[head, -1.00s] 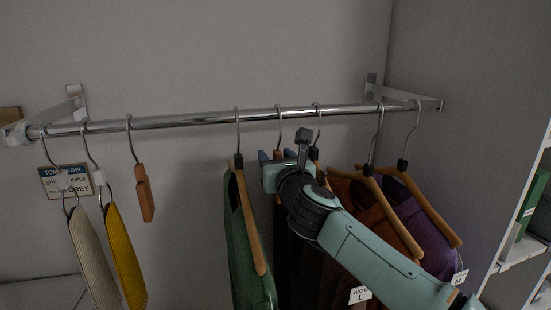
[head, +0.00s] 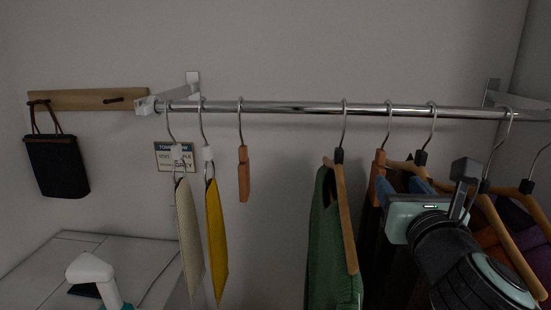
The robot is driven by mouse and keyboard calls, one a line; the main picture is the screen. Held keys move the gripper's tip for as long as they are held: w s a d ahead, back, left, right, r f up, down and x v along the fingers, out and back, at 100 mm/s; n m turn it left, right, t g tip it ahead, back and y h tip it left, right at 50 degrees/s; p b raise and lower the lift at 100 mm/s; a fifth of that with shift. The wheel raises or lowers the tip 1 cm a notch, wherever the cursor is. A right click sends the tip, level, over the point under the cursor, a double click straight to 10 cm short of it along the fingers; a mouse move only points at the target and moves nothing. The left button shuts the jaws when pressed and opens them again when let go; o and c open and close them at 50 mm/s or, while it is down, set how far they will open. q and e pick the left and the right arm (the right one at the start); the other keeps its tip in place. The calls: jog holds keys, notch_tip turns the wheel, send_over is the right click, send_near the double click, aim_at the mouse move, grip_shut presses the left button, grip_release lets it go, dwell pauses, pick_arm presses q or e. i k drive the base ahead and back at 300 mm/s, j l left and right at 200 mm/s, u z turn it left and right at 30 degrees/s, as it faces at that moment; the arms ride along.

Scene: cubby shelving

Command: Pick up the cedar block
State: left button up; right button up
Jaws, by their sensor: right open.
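The cedar block (head: 243,175) is a small reddish-brown wooden piece hanging by a metal hook from the rail, right of the yellow cloth. Nothing touches it. My left gripper is not in view.
A chrome rail (head: 290,107) runs across. A green garment (head: 323,250) hangs between the block and my right gripper. Yellow (head: 216,240) and cream (head: 190,240) cloths hang left of the block. A black bag (head: 56,168) and a white-headed object (head: 91,267) are farther left.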

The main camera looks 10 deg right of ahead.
aim_at(243, 167)
jog(key=k+j, duration=0.15)
jog(key=k, duration=0.35)
jog(key=k+j, duration=0.2)
jog(key=k, duration=0.25)
